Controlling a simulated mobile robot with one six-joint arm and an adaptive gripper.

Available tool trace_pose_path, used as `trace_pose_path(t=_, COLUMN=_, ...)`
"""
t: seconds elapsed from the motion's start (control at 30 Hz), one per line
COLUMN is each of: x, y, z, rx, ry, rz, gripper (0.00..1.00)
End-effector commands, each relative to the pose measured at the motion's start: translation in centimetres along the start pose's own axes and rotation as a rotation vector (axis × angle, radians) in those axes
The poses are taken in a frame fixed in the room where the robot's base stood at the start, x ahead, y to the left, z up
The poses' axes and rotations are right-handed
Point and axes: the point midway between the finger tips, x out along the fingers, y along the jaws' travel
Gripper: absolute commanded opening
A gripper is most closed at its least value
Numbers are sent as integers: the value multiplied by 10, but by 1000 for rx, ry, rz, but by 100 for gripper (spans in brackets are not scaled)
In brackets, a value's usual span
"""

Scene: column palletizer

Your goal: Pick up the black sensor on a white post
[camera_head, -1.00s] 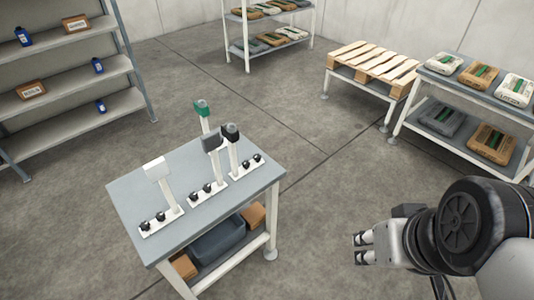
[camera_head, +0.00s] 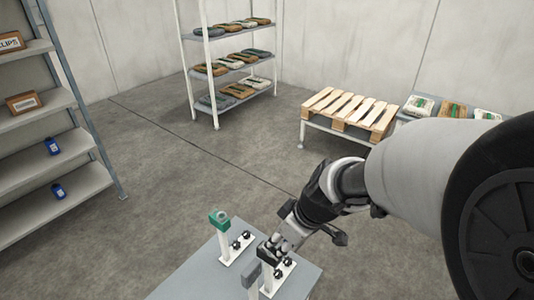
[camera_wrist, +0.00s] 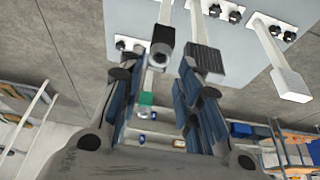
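The black sensor (camera_wrist: 161,56) sits on its white post (camera_wrist: 166,12) in the wrist view, lens showing. My gripper (camera_wrist: 155,74) is open, with one finger on either side of the sensor; whether they touch it I cannot tell. In the head view my gripper (camera_head: 274,250) is low over the table, and the dark block at its fingertips appears to be the black sensor (camera_head: 267,255), partly covered by the fingers. A dark grey sensor (camera_wrist: 205,64) on another white post is close beside the right finger; it also shows in the head view (camera_head: 252,273).
A green sensor (camera_head: 219,219) on a post stands at the table's back corner. A white sensor (camera_wrist: 291,85) is at the right in the wrist view. The grey table (camera_head: 196,275) has black knobs on the post bases. Shelves (camera_head: 30,120) and a pallet (camera_head: 350,108) stand apart.

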Motion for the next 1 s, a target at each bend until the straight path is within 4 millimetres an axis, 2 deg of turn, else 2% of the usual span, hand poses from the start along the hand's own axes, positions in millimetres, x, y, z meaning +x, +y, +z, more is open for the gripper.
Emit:
trace_pose_path(t=0.03, x=14, y=-1, z=2, rx=-1, ry=-2, rz=-4, gripper=32)
trace_pose_path(t=0.1, x=25, y=0, z=1, rx=0, ry=-2, rz=-2, gripper=32)
trace_pose_path(t=0.47, x=49, y=0, z=0, rx=1, ry=0, rz=0, gripper=32)
trace_pose_path(t=0.7, x=86, y=0, z=2, rx=0, ry=-1, rz=-2, gripper=32)
trace_pose_path(t=0.8, x=93, y=1, z=2, rx=0, ry=-1, rz=0, gripper=32)
trace_pose_path(t=1.0, x=92, y=1, z=1, rx=0, ry=0, rz=1, gripper=31)
